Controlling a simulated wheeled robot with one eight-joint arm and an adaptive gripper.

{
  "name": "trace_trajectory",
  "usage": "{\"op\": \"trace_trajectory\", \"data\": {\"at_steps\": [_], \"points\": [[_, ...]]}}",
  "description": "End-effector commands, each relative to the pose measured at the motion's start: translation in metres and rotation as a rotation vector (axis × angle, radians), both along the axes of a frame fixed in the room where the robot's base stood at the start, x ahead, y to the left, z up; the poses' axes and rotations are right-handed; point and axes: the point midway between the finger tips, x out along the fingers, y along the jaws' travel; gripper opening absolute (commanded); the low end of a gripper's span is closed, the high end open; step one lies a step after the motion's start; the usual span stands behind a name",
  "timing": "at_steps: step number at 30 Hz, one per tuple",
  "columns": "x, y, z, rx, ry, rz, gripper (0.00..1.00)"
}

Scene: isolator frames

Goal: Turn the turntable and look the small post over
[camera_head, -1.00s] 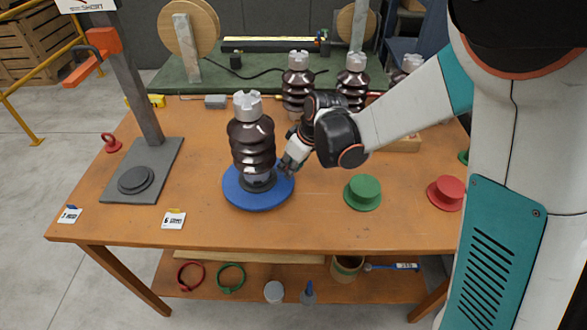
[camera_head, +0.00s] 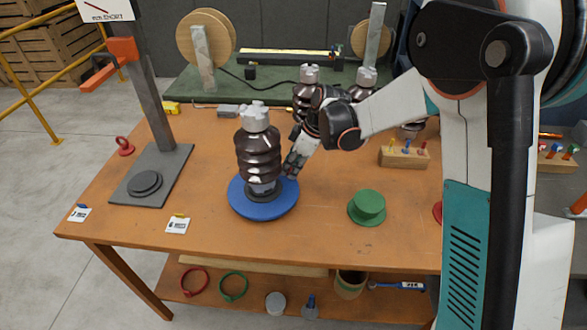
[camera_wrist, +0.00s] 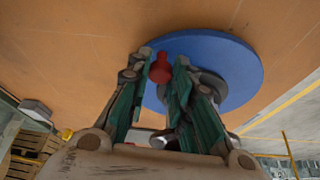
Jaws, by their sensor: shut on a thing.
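The small post (camera_head: 258,152), a dark brown ribbed insulator with a pale notched metal cap, stands upright on the blue turntable (camera_head: 245,213). In the wrist view the turntable (camera_wrist: 225,52) is a blue disc with a red knob (camera_wrist: 160,70) near its edge. My gripper (camera_head: 290,168) is low at the turntable's back right edge, beside the post. In the wrist view its fingers (camera_wrist: 160,62) stand on both sides of the red knob and are shut on it. The post's far side is hidden in the head view.
A grey stand (camera_head: 150,185) is left of the turntable, and a green hat-shaped piece (camera_head: 367,206) right of it. Two more brown posts (camera_head: 308,90) stand behind my gripper. A wooden block with coloured pegs (camera_head: 403,155) is at the right. The table front is mostly clear.

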Motion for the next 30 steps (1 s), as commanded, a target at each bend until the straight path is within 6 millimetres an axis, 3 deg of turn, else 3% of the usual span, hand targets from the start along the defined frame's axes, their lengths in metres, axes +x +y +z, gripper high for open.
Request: {"op": "trace_trajectory", "data": {"at_steps": [30], "points": [[0.036,0.033,0.0,0.0,0.0,0.508,0.0]]}}
